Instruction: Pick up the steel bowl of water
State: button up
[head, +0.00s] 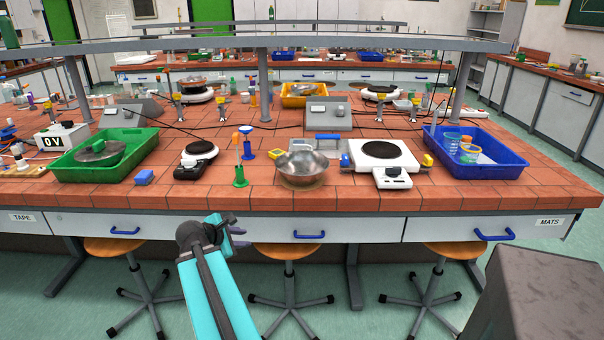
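A shiny steel bowl (302,167) stands upright near the front edge of the tiled bench (225,196), on a round tan mat (318,184). Its rim is clear of my arm; I cannot make out the water inside it. My teal and dark grey arm reaches up in front of the bench, below and left of the bowl. Only a small greyish part of what looks like my gripper (238,231) shows past the arm's end, apart from the bowl. Its fingers are mostly hidden, so I cannot tell whether they are open or shut.
A green tray (72,172) and a blue tray (508,173) flank these. Stools (287,251) stand below; a raised shelf (330,43) runs behind.

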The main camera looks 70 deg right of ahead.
jog(key=s+d+r+g+h, duration=0.1)
jog(key=s+d+r, duration=0.2)
jog(key=r, duration=0.3)
jog(key=s+d+r+n+g+h, duration=0.1)
jog(key=s+d+r, duration=0.3)
jog(key=r, duration=0.3)
jog(key=s+d+r+h, duration=0.1)
jog(key=s+d+r, duration=0.2)
jog(key=s+r, duration=0.3)
jog(key=shift+d+r+g+h, duration=0.3)
jog(key=shift+r+g+h, duration=0.1)
jog(key=shift+d, duration=0.1)
jog(key=shift+p+x, duration=1.5)
jog(key=shift+x, duration=2.7)
jog(key=shift+s+f, duration=0.1)
